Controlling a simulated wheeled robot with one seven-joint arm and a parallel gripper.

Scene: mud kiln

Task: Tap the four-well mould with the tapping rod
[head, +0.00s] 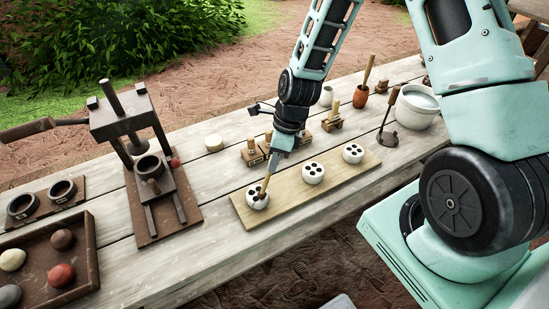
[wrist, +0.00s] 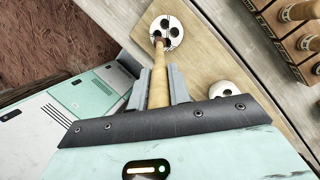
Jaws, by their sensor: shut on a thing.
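My gripper (head: 272,164) is shut on the tapping rod (head: 265,184), a slim light-wood stick that points down from the jaws. In the wrist view the rod (wrist: 159,82) runs between the fingers. Its far end overlaps the near edge of a round white mould with dark wells (wrist: 167,33). This is the leftmost mould (head: 257,202) on the pale board in the head view. The rod's end is at the mould's top; whether it touches is unclear. Two similar white moulds, a middle one (head: 313,173) and a right one (head: 352,153), stand on the same board.
The pale board (head: 285,215) lies near the table's front edge. Wooden stamps on blocks (head: 251,153) stand behind it. A dark press (head: 140,150) and a tray of clay balls (head: 90,270) are at left. A white pot (head: 415,110) is at right.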

